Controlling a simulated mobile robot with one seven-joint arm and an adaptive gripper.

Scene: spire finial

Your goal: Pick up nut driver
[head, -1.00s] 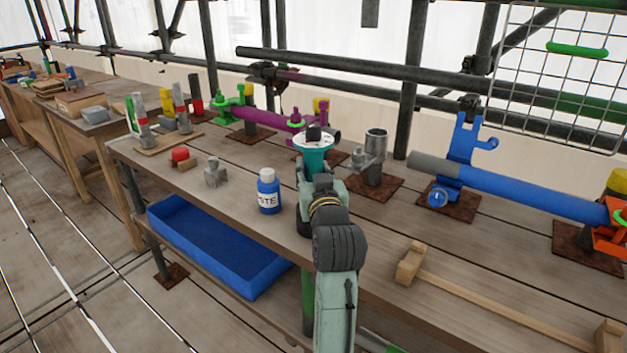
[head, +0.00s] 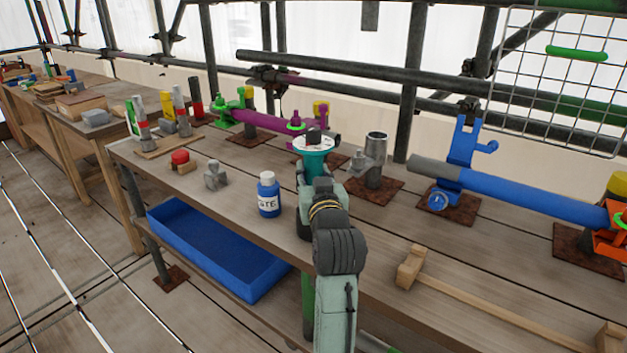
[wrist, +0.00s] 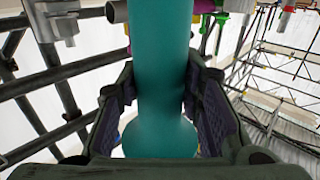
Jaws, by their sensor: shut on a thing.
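A teal round shaft that flares at its near end (wrist: 165,60) stands between my fingers in the wrist view; I take it for the nut driver. In the head view its teal upper part (head: 314,164) shows above my wrist, with a white disc and a black block at its top. My gripper (wrist: 165,88) is shut on the teal shaft, one dark finger pad on each side. In the head view my gripper (head: 318,187) is over the workbench, and my own arm hides most of the fingers and the lower end of the shaft.
A blue-and-white bottle (head: 269,196) stands left of my gripper on the workbench (head: 395,235). A grey pipe fitting (head: 374,160) is behind to the right, near a blue pipe assembly (head: 530,190). A wooden mallet (head: 411,268) lies at front right. A blue tray (head: 215,255) sits below.

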